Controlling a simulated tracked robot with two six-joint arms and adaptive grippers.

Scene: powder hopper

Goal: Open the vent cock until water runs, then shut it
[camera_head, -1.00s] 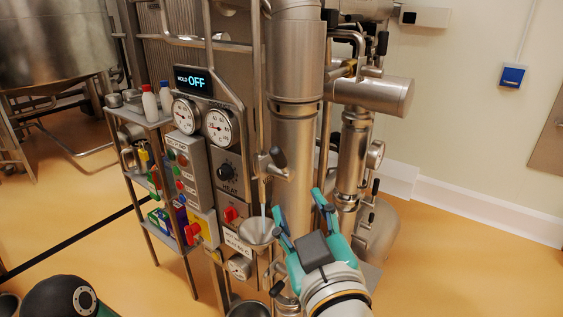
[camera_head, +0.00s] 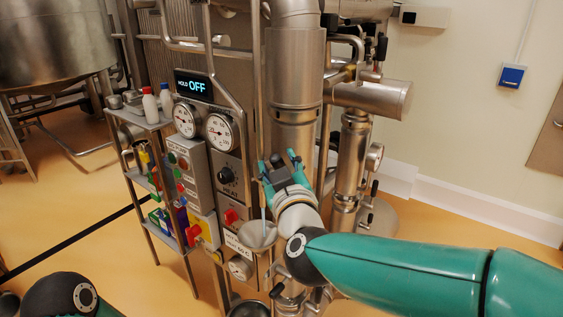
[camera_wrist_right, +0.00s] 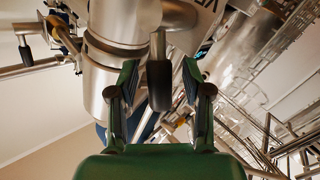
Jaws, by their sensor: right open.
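The vent cock's black lever handle (camera_wrist_right: 159,85) hangs down in the right wrist view, between the two fingers of my right gripper (camera_wrist_right: 160,72). Gaps show on both sides, so the fingers look apart from it. In the head view my right gripper (camera_head: 279,161) is open at the cock beside the tall steel column and hides most of it. A steel funnel (camera_head: 257,235) sits below. A thin pale blue line (camera_head: 263,213) runs down into the funnel; I cannot tell whether it is water or a tube. My left gripper is out of view.
The steel column (camera_head: 295,95) stands right behind the cock. To the left are gauges (camera_head: 220,132), a display (camera_head: 193,85) reading OFF, and a panel with a black knob (camera_head: 226,175) and red switches. A shelf with two bottles (camera_head: 150,105) stands further left.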

